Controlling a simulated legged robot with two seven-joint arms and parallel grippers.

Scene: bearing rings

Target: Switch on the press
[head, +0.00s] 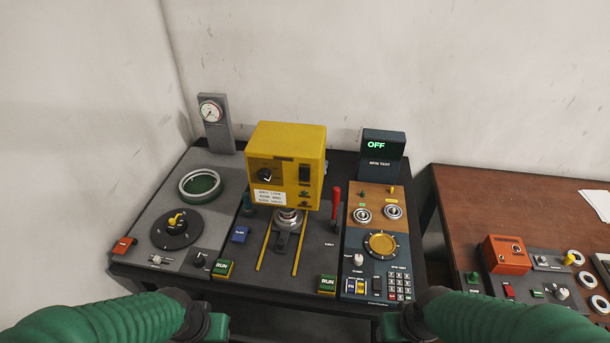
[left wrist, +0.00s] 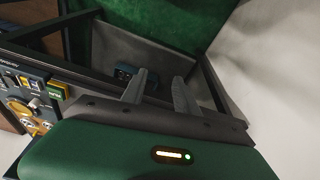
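The press is a yellow box (head: 286,150) above the middle panel of the bench, with a ram (head: 288,216) under it. Its front has a black knob (head: 265,175), a dark switch (head: 305,173), small green parts below the switch and a white label (head: 269,196). I cannot tell the switch's position. Two green RUN buttons, left (head: 222,268) and right (head: 327,285), sit at the panel's front. My left gripper (left wrist: 160,75) is open and empty in the left wrist view, away from the press. My right gripper is out of view.
A red lever (head: 336,202) stands right of the press. The left panel has a gauge (head: 210,111) and dial (head: 176,228); the right has a display (head: 383,145) reading OFF and a keypad (head: 400,286). A brown table (head: 500,205) holds rings and a red box (head: 506,254).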

